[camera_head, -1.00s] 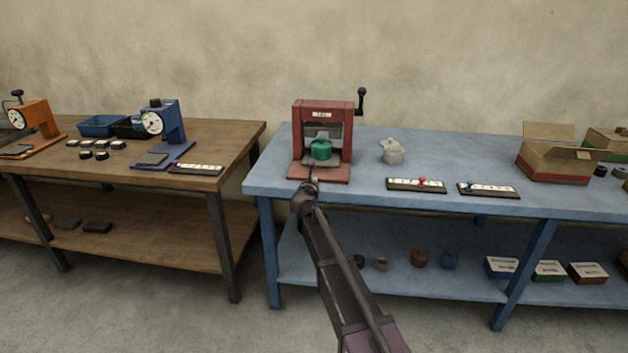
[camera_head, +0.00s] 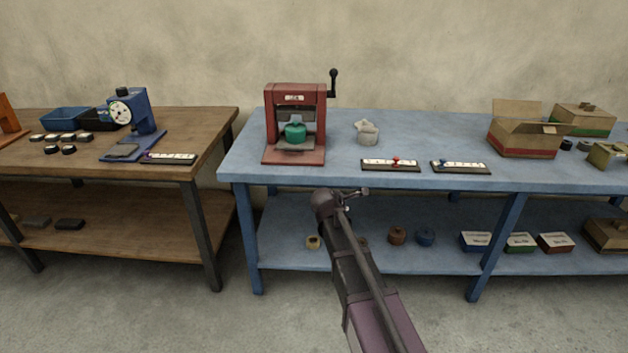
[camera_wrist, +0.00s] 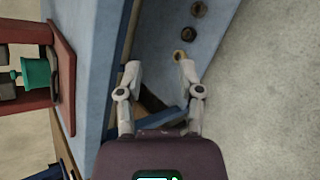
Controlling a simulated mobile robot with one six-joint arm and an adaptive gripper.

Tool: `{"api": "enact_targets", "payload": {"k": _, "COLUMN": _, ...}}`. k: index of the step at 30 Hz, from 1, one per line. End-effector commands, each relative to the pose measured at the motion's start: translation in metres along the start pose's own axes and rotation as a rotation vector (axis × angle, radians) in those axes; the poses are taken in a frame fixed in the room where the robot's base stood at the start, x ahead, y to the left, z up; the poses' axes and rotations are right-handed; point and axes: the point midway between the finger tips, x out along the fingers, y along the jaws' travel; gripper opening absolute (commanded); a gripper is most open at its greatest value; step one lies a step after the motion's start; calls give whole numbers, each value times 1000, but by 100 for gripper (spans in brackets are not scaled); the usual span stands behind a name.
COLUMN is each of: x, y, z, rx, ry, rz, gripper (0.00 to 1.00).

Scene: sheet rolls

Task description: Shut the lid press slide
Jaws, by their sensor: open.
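The red lid press (camera_head: 295,120) stands on the blue table, with a black-knobbed lever on its right side. A green round container (camera_head: 295,132) sits on the press's slide, which extends forward at the base (camera_head: 293,156). In the wrist view the press's red base (camera_wrist: 64,75) and the green container (camera_wrist: 36,73) show at the left, turned sideways. My gripper (camera_head: 350,194) is below and right of the press, in front of the table's front edge. In the wrist view its two fingers (camera_wrist: 158,75) are apart with nothing between them.
The blue table (camera_head: 340,178) has a front edge close to my gripper. A pale lumpy pot (camera_head: 367,133) and two label strips (camera_head: 391,165) stand right of the press. Rolls and small boxes lie on the lower shelf (camera_head: 370,255). A wooden table (camera_head: 200,140) is at left.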

Motion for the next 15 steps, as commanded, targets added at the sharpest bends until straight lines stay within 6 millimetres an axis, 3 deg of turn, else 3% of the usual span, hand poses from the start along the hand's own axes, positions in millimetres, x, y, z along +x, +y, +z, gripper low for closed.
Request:
{"api": "enact_targets", "payload": {"k": 1, "x": -6, "y": -26, "z": 12, "rx": 114, "ry": 6, "rz": -60, "gripper": 48}}
{"api": "enact_targets", "payload": {"k": 3, "x": -12, "y": -56, "z": 24, "rx": 277, "ry": 10, "rz": -147, "gripper": 48}}
{"api": "enact_targets", "payload": {"k": 8, "x": -31, "y": -121, "z": 42, "rx": 639, "ry": -4, "rz": -348, "gripper": 48}}
{"api": "enact_targets", "payload": {"k": 15, "x": -77, "y": -208, "z": 56, "rx": 1141, "ry": -89, "rz": -664, "gripper": 48}}
